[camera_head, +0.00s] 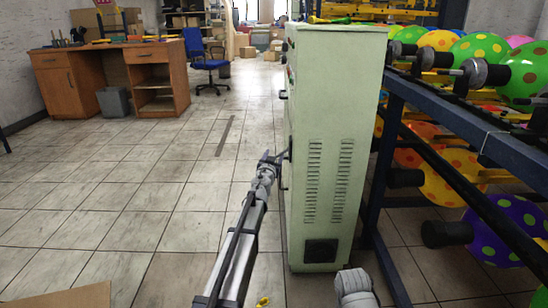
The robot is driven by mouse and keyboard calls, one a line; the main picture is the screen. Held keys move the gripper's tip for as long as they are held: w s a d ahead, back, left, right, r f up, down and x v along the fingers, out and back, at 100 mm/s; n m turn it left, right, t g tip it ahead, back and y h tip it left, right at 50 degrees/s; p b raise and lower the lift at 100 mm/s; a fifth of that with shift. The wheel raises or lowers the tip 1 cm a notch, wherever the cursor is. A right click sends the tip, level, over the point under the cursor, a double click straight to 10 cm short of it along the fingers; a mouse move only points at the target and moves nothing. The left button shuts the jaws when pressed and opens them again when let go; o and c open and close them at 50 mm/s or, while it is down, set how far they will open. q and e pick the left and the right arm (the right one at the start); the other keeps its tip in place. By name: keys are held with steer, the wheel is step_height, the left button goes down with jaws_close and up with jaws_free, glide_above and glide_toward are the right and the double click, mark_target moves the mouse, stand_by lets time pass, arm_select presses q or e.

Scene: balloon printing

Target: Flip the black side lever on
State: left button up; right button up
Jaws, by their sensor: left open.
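A pale green control cabinet (328,125) stands upright in the middle of the view, its vented narrow side facing me. A small black part, which looks like the side lever (290,147), sticks out at the cabinet's left edge. It is seen almost edge-on, so its position cannot be told. My left gripper (273,157) is open at the end of its arm, with its fingertips close beside this black part. I cannot tell whether they touch it.
A blue rack (497,150) holding colourful dotted balloons (478,48) stands close on the cabinet's right. A wooden desk (157,72) and a blue chair (205,60) are at the back left. The tiled floor (150,190) left of the cabinet is clear. A cardboard piece (70,297) lies at the lower left.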

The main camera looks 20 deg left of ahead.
arm_select(q)
steer(key=shift+c, duration=0.4)
jaws_close()
stand_by(0.9)
